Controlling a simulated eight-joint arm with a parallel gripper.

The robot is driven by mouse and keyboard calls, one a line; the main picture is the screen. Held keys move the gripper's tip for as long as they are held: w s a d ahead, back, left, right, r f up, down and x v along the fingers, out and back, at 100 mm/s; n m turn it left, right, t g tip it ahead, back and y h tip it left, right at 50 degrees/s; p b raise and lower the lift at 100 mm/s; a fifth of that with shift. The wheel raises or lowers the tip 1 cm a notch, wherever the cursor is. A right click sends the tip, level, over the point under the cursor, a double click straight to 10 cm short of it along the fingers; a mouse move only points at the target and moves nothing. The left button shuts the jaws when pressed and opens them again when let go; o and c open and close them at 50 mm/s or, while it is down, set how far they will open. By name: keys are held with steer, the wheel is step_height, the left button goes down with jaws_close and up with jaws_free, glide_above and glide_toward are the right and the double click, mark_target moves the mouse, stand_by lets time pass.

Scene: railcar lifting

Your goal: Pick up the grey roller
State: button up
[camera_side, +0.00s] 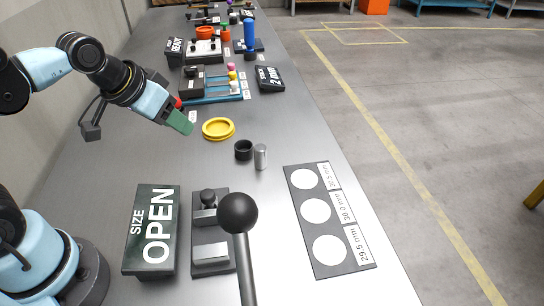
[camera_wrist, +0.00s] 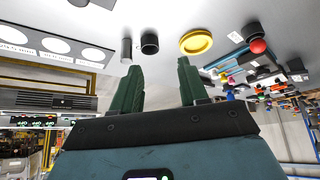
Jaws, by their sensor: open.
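The grey roller (camera_side: 261,157) is a small upright metal cylinder on the grey bench, just right of a black ring-like cup (camera_side: 243,150). In the wrist view the roller (camera_wrist: 126,50) shows left of the black cup (camera_wrist: 150,43), beyond my left finger. My gripper (camera_side: 181,122) has green fingers and is held above the bench, left of and apart from the roller. In the wrist view my gripper (camera_wrist: 158,68) is open, with nothing between its fingers.
A yellow dish (camera_side: 218,129) lies between my gripper and the cup. A dark plate with white circles (camera_side: 315,211) lies right. An OPEN sign (camera_side: 152,230), a fixture (camera_side: 210,262) and a black ball-topped lever (camera_side: 239,213) stand in front. Racks stand farther back.

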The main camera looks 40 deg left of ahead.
steer(key=w+d+r+g, duration=0.2)
steer(key=w+d+g, duration=0.15)
steer(key=w, duration=0.35)
steer(key=g, duration=0.3)
glide_toward(260, 147)
steer(key=shift+f+n, duration=0.15)
steer(key=shift+n, duration=0.25)
step_height(260, 147, down, 12)
steer(key=shift+d+r, duration=0.1)
steer(key=shift+r, duration=0.05)
jaws_close()
